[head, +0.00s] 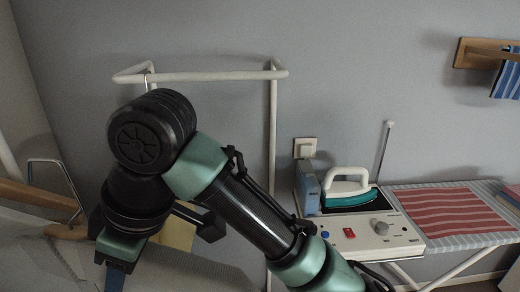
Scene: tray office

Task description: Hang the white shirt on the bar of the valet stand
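The valet stand's white bar (215,76) runs level across the upper middle, with a white upright (273,150) going down from its right end. A thin metal hook-like piece (148,70) shows at the bar near its left end; what hangs below it is hidden by my arm. Pale, greyish-white cloth (190,274) shows at the bottom, behind and below my wrist; I cannot tell whether it is the white shirt. My gripper is at the lower left, mostly hidden by my wrist and cut off by the frame edge, so its fingers and any hold do not show clearly.
Wooden bars (38,196) and a bent metal loop (56,164) are at the left. At the right, an iron (347,190) rests on a white steam station (372,234) beside an ironing board with a red striped cloth (452,212). A wooden wall rack (478,54) holds blue striped cloth.

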